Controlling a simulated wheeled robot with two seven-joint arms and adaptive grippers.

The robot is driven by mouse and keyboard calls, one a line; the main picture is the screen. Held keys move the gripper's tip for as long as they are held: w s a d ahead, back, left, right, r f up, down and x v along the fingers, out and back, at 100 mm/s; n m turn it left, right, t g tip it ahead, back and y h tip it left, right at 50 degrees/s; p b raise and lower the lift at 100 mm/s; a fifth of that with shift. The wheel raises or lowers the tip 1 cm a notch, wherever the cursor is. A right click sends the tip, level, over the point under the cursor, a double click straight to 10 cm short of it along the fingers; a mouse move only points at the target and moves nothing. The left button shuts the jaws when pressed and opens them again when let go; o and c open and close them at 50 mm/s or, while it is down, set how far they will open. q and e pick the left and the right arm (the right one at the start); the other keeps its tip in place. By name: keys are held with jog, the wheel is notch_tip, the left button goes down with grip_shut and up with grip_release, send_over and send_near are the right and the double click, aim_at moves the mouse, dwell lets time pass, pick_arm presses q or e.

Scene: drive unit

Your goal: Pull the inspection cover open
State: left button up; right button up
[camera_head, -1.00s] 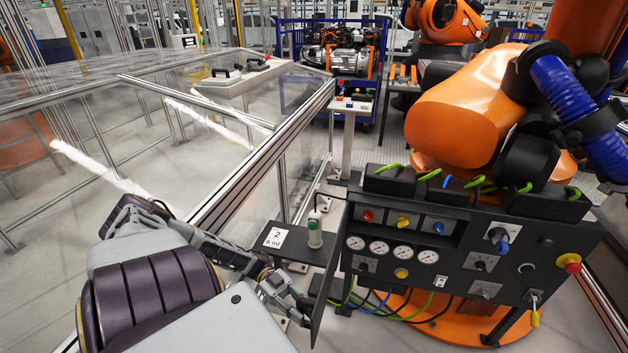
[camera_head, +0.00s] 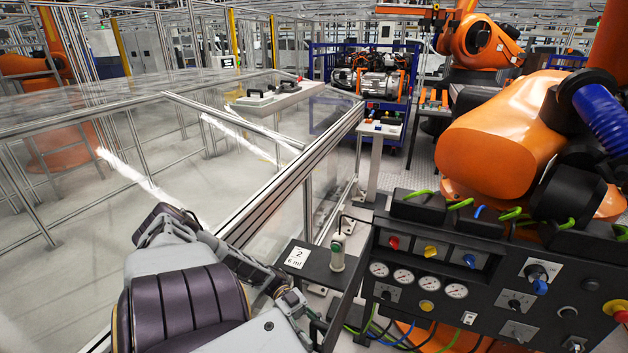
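A thin dark plate (camera_head: 347,303), seen nearly edge-on, stands out from the left end of the black control panel (camera_head: 462,312). It looks like the inspection cover. My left arm comes in from the lower left. My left gripper (camera_head: 314,328) is at the plate's left face, low in the picture, with its dark fingers close to or touching it. The finger gap is too small and hidden to tell whether it grips the plate. The plate's lower end is cut off by the picture edge. My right gripper is out of view.
A clear-walled metal-framed enclosure (camera_head: 284,190) lies to the left. An orange robot arm (camera_head: 495,142) stands behind the panel.

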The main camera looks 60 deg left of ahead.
pick_arm(q)
jog(key=a, duration=0.7)
jog(key=shift+s+a, duration=0.25)
jog(key=shift+s, duration=0.1)
jog(key=shift+d, duration=0.1)
dwell(0.8)
